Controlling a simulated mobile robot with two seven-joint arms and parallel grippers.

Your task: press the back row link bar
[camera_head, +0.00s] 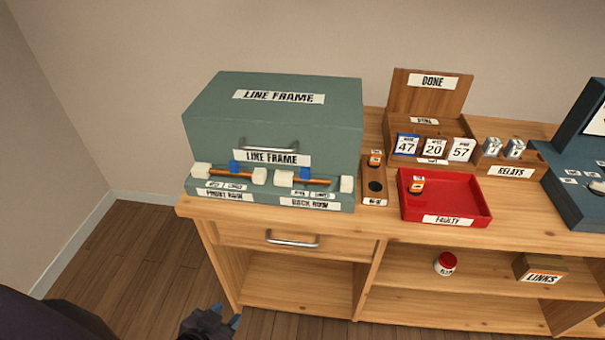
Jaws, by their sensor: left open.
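The back row link bar (312,181) is an orange-brown bar with a white block at each end and a blue piece on it. It lies on the front ledge of the grey-green line frame (205,110), above the label "BACK ROW" (310,204). A similar front row bar (230,173) lies to its left, above the label "FRONT ROW". My left gripper (232,318) is at the bottom edge, low in front of the cabinet and well below the bars. It is open and apart from everything, partly cut off by the frame. My right gripper is not in view.
Right of the line frame stand a small wooden holder (375,191), a red "FAULTY" tray (470,215), a wooden "DONE" rack (440,90) and a "RELAYS" box (510,172). A cabinet drawer handle (292,240) sticks out below the bars. Space in front of the cabinet is clear.

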